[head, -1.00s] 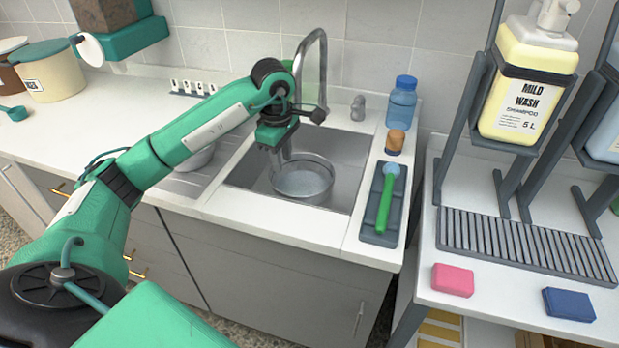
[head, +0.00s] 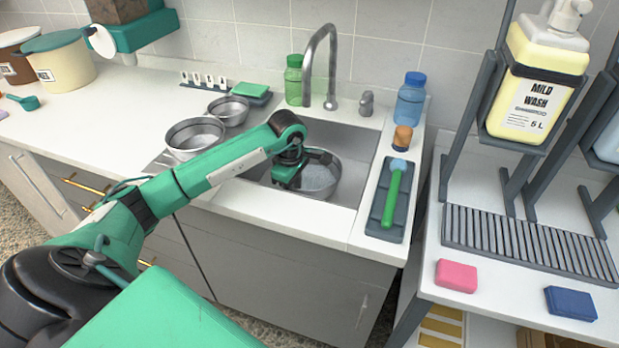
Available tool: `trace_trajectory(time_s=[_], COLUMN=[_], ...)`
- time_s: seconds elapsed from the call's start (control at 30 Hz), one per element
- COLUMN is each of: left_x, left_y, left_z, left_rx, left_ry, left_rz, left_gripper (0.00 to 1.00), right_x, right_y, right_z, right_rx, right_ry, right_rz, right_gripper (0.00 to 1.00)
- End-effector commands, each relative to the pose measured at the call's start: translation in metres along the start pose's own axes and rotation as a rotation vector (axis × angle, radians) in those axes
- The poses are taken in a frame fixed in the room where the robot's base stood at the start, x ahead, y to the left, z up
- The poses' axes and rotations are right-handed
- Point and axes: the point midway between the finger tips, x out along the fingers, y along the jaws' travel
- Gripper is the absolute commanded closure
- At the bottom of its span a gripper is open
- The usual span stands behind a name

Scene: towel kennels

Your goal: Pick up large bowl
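A large steel bowl (head: 322,182) sits in the sink basin. My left arm reaches over the counter from the left. My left gripper (head: 288,180) is down in the basin at the bowl's left rim, and it covers part of that rim. Its fingertips are too hidden to tell whether they are open or shut on the rim. Two more metal bowls stand on the drainboard left of the sink: a wider one (head: 194,137) in front and a smaller one (head: 228,110) behind. My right gripper is not in view.
The faucet (head: 331,65) arches behind the basin, with a green bottle (head: 294,80) beside it. A blue bottle (head: 410,98), an orange-topped jar (head: 402,138) and a green-handled brush (head: 392,195) on a tray line the sink's right side.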

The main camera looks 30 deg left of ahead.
Motion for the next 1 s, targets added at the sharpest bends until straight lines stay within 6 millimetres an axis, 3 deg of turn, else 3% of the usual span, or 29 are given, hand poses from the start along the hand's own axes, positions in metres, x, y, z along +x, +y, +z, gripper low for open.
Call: trace_trajectory(time_s=[0.27, 0.4, 0.43, 0.8, 1.0], left_x=[0.003, 0.003, 0.003, 0.000, -0.030], left_y=[0.000, 0.000, 0.000, 0.001, 0.003], left_z=[0.000, 0.000, 0.000, 0.000, -0.001], left_rx=[0.000, 0.000, 0.000, 0.000, 0.001], left_ry=[0.000, 0.000, 0.000, 0.000, 0.001], left_rz=[0.001, 0.001, 0.001, 0.001, 0.005], left_gripper=[0.71, 0.99, 1.00, 1.00, 1.00], right_x=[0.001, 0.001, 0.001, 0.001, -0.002], right_y=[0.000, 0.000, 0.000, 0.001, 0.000], right_z=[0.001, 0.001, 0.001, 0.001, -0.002], right_rx=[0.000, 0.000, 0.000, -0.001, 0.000], right_ry=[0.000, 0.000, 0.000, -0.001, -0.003], right_rz=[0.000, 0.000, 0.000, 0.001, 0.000], right_gripper=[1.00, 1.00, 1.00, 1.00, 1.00])
